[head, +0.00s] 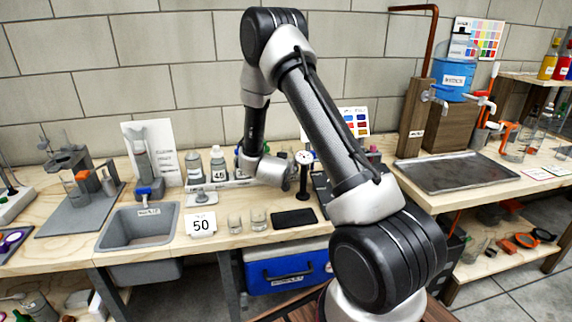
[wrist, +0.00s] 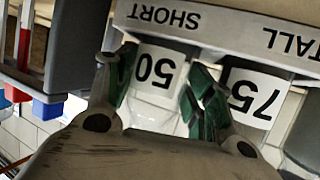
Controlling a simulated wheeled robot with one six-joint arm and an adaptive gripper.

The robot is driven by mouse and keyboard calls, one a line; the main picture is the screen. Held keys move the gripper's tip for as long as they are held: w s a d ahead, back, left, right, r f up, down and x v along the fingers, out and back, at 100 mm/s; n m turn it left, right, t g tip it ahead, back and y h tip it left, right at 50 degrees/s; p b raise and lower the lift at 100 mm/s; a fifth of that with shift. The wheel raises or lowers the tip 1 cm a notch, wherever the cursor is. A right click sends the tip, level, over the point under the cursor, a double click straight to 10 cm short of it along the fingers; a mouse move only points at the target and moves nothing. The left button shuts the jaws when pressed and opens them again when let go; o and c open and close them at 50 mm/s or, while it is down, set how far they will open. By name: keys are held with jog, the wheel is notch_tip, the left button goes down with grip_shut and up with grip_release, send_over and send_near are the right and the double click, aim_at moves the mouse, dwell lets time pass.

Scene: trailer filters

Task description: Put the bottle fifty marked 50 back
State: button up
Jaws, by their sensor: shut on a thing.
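The wrist view is upside down. In it, the bottle marked 50 (wrist: 155,70) is a clear bottle with a white label, between the green-padded fingers of my gripper (wrist: 160,88). The gripper is shut on it. The bottle's lower end meets the grey rack's front strip (wrist: 215,28), at the word SHORT. I cannot tell whether it rests on the rack floor. A bottle marked 75 (wrist: 255,97) stands beside it, near the word TALL. In the head view my arm hides the held bottle and the gripper's fingers.
Two bottles (head: 193,166) (head: 218,165) stand at the rack's left in the head view. A card marked 50 (head: 201,224), two small glasses (head: 258,220) and a black pad (head: 294,218) lie in front. A sink (head: 140,225) is left, a metal tray (head: 458,172) right.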

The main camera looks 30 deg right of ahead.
jog(key=o, duration=1.1)
jog(key=shift+c, duration=0.2)
jog(key=shift+r, duration=0.1)
jog(key=v, duration=1.2)
jog(key=s+a+r+n+g+y, duration=0.1)
jog(key=s+a+r+n+y, duration=0.2)
jog(key=r, duration=0.4)
jog(key=s+a+r+n+y, duration=0.1)
jog(key=s+a+r+y, duration=0.2)
jog(key=a+r+y, duration=0.4)
jog(key=s+d+r+n+g, duration=0.1)
jog(key=s+d+r, duration=0.1)
jog(key=s, duration=0.6)
jog(key=s+d+r+n+g+h, duration=0.1)
jog(key=s+d+r+g, duration=0.1)
jog(key=s, duration=0.7)
jog(key=s+d+r+n+g, duration=0.1)
jog(key=s+d+r+g, duration=0.1)
jog(key=s, duration=0.7)
jog(key=shift+d+r+n+h, duration=0.3)
jog(key=shift+d+r+h, duration=0.05)
jog(key=shift+d+h, duration=0.05)
jog(key=shift+w, duration=0.1)
